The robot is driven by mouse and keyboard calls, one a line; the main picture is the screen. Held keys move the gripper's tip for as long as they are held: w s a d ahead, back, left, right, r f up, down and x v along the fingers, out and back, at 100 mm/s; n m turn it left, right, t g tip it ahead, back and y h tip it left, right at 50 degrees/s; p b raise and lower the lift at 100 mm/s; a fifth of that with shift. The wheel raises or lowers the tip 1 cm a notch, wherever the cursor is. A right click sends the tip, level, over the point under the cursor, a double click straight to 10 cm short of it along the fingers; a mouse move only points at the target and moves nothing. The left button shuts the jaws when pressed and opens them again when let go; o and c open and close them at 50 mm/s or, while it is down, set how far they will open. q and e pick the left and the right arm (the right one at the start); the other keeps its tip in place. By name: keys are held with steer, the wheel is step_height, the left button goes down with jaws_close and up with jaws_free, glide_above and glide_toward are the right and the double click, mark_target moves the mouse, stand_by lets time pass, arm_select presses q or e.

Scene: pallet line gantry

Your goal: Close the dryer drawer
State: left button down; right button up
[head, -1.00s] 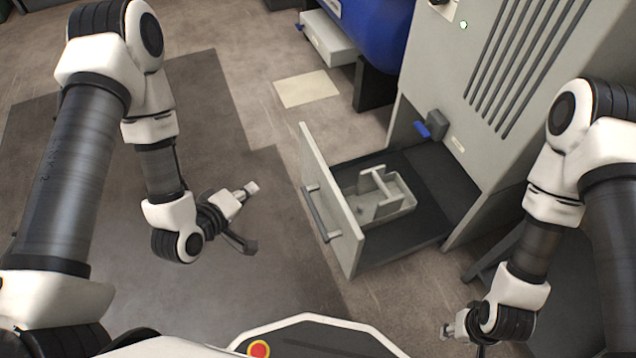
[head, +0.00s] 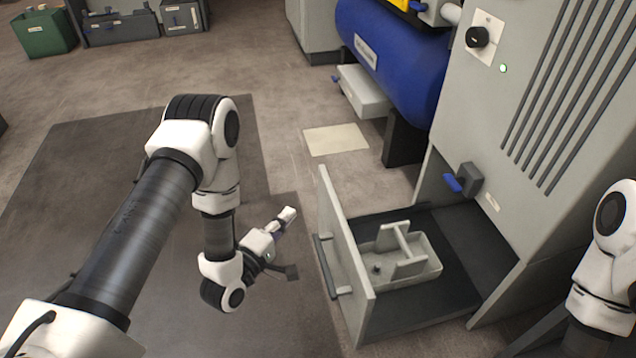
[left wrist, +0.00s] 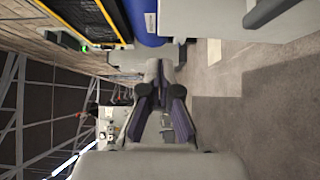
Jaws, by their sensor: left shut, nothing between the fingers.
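The dryer drawer (head: 345,270) stands pulled out from the lower bay of the grey cabinet (head: 475,110) in the head view. Its pale front panel has a dark bar handle (head: 326,266) on the outer face. A light grey tray (head: 425,277) with an upright divider piece sits inside. My left gripper (head: 288,216) is shut and empty, left of the front panel and apart from it. My right gripper is outside the head view; only part of that arm shows at the right edge.
A blue valve lever (head: 453,183) sits on the cabinet above the drawer. A blue tank (head: 385,60) and a low grey box (head: 362,92) stand behind it. A pale floor plate (head: 336,140) lies beyond the drawer. The floor left of the drawer is clear.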

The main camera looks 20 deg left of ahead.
mark_target(326, 188)
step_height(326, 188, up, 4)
steer(key=p, duration=0.3)
arm_select(q)
steer(key=w+d+b, duration=0.1)
steer(key=w+b, duration=0.1)
steer(key=w+d+b, duration=0.1)
steer(key=w+b, duration=0.1)
steer(key=w, duration=0.1)
steer(key=w+d+b, duration=0.1)
steer(key=w+b, duration=0.1)
steer(key=shift+w+d+f, duration=0.25)
steer(key=shift+w+d, duration=0.1)
steer(key=shift+d, duration=0.05)
steer(key=shift+w+d+r, duration=0.15)
steer(key=shift+w+d, duration=0.1)
steer(key=shift+d, duration=0.15)
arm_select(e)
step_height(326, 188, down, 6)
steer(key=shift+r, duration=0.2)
arm_select(q)
steer(key=shift+w+d, duration=0.1)
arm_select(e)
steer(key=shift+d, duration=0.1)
